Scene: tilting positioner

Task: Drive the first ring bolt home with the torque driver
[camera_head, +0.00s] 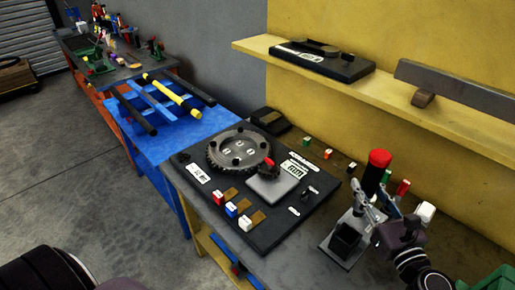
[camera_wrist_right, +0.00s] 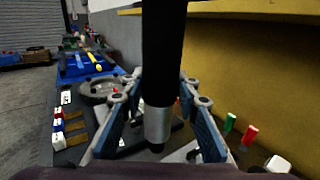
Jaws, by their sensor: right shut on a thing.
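The torque driver (camera_head: 374,181), a black upright cylinder with a red cap, is held in my right gripper (camera_head: 376,207) at the right of the head view. In the right wrist view the driver's black body (camera_wrist_right: 162,60) with a silver lower end stands between the fingers of my right gripper (camera_wrist_right: 160,97), which is shut on it. The dark toothed ring (camera_head: 240,149) lies on the black positioner board (camera_head: 262,238), left of and apart from the driver. Several dark round spots show on the ring; I cannot tell which is the first bolt. My left gripper is not in view.
A grey stand with a black square socket (camera_head: 346,238) is just below the driver. Small coloured blocks (camera_head: 403,187) stand behind it. A grey plate (camera_head: 277,186) lies beside the ring. A yellow shelf (camera_head: 300,66) runs along the wall. A blue table (camera_head: 205,135) stands further left.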

